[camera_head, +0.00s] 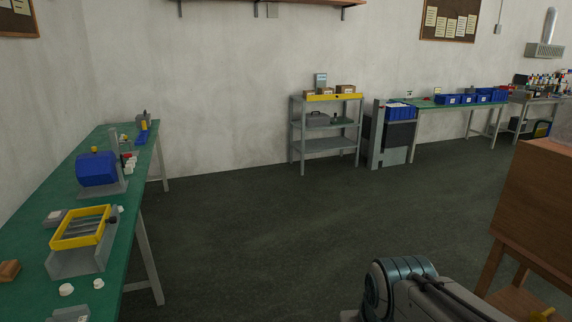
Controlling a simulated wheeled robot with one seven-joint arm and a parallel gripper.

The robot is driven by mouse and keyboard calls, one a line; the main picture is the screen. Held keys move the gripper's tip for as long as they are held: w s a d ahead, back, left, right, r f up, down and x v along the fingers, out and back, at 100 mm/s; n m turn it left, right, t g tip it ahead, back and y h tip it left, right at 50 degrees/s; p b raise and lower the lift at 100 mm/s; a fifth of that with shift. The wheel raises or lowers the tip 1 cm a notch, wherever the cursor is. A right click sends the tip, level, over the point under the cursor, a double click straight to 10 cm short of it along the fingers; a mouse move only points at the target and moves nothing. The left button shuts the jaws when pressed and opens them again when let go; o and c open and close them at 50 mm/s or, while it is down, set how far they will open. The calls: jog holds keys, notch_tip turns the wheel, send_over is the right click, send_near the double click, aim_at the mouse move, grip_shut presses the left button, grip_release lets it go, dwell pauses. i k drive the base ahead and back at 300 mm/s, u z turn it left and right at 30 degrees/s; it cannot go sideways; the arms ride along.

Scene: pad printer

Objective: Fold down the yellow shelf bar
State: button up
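The yellow shelf bar (336,97) runs along the front edge of the top board of a grey metal shelf rack (302,140) against the far wall. It is small and distant, and I cannot tell its hinge or exact tilt. Small brown boxes and a grey device stand on the top board just behind it. Part of my arm shows at the bottom right, far from the rack. My gripper is not in view.
A green bench (118,222) with a blue machine (96,169) and a yellow-framed fixture (82,228) lines the left. A grey cabinet (391,157) stands right of the rack. A wooden piece (543,205) is at right. The middle floor (260,225) is clear.

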aim_at(331, 97)
jog(key=z, duration=0.25)
jog(key=i, duration=1.7)
jog(key=z, duration=0.35)
jog(key=i, duration=3.85)
jog(key=u, duration=0.4)
jog(key=i, duration=2.2)
jog(key=u, duration=0.25)
